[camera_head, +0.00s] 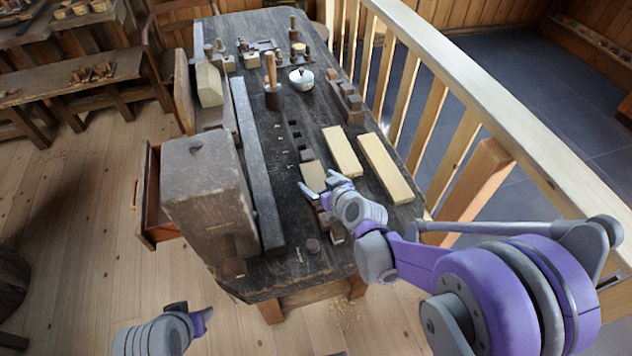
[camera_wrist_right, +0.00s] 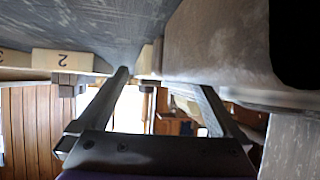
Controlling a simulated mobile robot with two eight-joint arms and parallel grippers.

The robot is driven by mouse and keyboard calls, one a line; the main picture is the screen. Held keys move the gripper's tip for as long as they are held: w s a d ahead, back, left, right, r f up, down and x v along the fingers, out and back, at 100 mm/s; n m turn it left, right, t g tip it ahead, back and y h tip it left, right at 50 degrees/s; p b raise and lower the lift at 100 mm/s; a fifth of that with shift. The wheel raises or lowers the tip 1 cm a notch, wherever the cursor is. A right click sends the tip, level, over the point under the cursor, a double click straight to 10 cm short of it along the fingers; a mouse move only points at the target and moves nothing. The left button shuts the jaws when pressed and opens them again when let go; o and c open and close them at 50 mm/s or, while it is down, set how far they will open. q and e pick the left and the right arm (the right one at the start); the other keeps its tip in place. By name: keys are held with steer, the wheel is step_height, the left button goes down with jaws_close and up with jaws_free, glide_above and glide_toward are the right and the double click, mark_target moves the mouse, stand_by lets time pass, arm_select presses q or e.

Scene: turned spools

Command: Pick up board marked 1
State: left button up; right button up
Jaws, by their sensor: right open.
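A short pale board (camera_head: 313,176) lies on the workbench just beyond my right gripper (camera_head: 323,186). No mark on it is readable in the head view. Two longer pale boards lie to its right, a middle board (camera_head: 343,152) and a right board (camera_head: 385,170). In the right wrist view a board marked 2 (camera_wrist_right: 62,61) is at the left, with a 3 at the edge. A pale wood end (camera_wrist_right: 146,62) shows between the open, empty fingers of my right gripper (camera_wrist_right: 165,82); its mark is not visible. My left gripper (camera_head: 203,318) is low, off the bench.
The dark workbench (camera_head: 275,185) carries a large wooden block (camera_head: 205,190) and a long grey beam (camera_head: 256,160) at left. A mallet (camera_head: 272,85) and white pot (camera_head: 301,78) stand farther back. A wooden railing (camera_head: 470,85) runs along the right side.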

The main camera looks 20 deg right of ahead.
steer(key=c, duration=1.3)
steer(key=shift+r, duration=0.1)
